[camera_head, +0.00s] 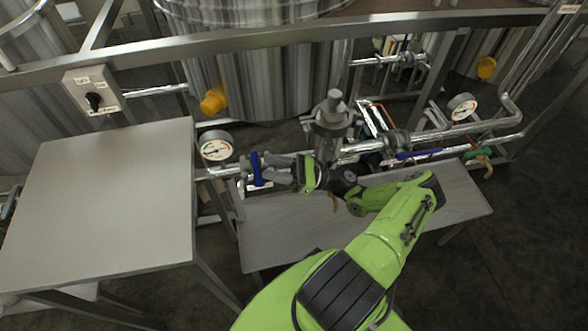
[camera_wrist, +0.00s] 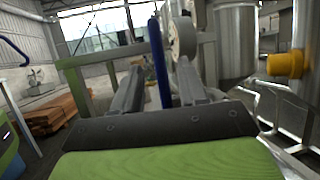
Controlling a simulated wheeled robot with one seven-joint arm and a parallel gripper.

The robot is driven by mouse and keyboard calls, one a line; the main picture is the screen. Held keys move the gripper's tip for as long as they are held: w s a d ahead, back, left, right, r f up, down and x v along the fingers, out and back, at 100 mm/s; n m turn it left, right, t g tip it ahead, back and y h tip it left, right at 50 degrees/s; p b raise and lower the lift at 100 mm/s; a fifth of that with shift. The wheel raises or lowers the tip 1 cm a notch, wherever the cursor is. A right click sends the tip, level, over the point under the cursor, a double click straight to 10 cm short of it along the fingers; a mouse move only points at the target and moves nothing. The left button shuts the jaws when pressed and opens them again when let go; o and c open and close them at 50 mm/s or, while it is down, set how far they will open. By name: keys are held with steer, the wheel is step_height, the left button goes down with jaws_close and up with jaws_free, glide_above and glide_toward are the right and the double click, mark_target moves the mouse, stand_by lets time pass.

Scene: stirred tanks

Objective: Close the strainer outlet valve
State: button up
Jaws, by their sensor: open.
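A valve with a blue lever handle (camera_head: 256,168) sits on the metal pipe left of the strainer body (camera_head: 333,118). In the head view the handle runs up and down the picture, across the pipe. My gripper (camera_head: 270,168) points left at this handle, with its fingers open. The valve body is mostly hidden by my gripper.
A pressure gauge (camera_head: 216,147) stands just left of the valve. A second blue handle (camera_head: 418,154) and a green handle (camera_head: 479,152) are farther right on the pipe. A grey table (camera_head: 105,205) is at left, a low bench (camera_head: 290,235) below. A switch box (camera_head: 93,92) hangs on the rail.

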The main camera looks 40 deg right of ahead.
steer(key=b+v, duration=0.3)
steer(key=v, duration=1)
steer(key=shift+s+d+f, duration=0.25)
